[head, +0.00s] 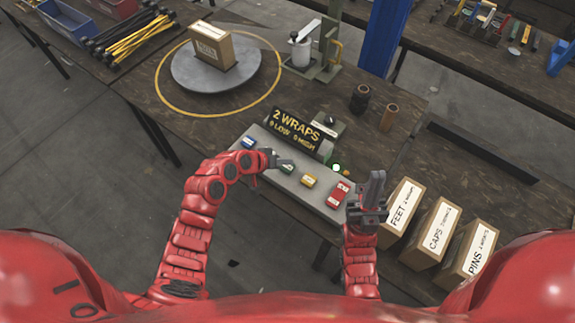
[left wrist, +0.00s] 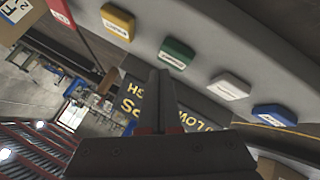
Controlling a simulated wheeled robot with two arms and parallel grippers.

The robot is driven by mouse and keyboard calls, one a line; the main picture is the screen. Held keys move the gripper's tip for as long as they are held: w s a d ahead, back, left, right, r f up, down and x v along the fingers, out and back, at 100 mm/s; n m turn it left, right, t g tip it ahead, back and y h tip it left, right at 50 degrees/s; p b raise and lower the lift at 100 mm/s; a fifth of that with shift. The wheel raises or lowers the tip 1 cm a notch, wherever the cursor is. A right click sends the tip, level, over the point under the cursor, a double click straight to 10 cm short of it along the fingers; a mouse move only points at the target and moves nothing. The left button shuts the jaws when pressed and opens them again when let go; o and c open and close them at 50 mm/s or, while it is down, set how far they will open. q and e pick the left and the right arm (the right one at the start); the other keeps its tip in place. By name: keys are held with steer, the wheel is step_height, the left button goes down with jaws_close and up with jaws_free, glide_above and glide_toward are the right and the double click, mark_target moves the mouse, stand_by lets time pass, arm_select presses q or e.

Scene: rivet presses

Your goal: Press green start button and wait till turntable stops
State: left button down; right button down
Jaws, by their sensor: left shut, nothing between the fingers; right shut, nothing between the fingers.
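The grey control panel (head: 322,207) carries a row of coloured buttons. The green button (head: 286,168) is partly covered by my left gripper (head: 288,163) in the head view; it shows clearly in the left wrist view (left wrist: 177,53). My left gripper is shut and empty, its fingertips (left wrist: 159,72) close to the green button; I cannot tell whether they touch. The round grey turntable (head: 187,82) stands at the back left with a carton (head: 212,52) on it; one frame cannot show whether it turns. My right gripper (head: 376,178) is shut and empty, pointing up, right of the panel.
Blue (head: 248,142), yellow (head: 309,181) and red (head: 338,194) buttons sit on the panel. A sign (head: 297,131) reads "2 WRAPS". A small green light (head: 336,167) glows beside it. Labelled cartons (head: 429,234) stand at right. A press (head: 318,55) stands behind.

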mark_target(285, 169)
arm_select(q)
steer(key=shift+f, duration=0.1)
stand_by(0.7)
steer(key=shift+f+b, duration=0.3)
steer(key=shift+b, duration=0.15)
steer(key=shift+f+b, duration=0.5)
stand_by(0.5)
steer(key=shift+r, duration=0.1)
stand_by(0.3)
steer(key=shift+r+p, duration=0.55)
steer(key=shift+r, duration=0.25)
steer(key=shift+r+p, duration=1.5)
steer(key=shift+r, duration=1.05)
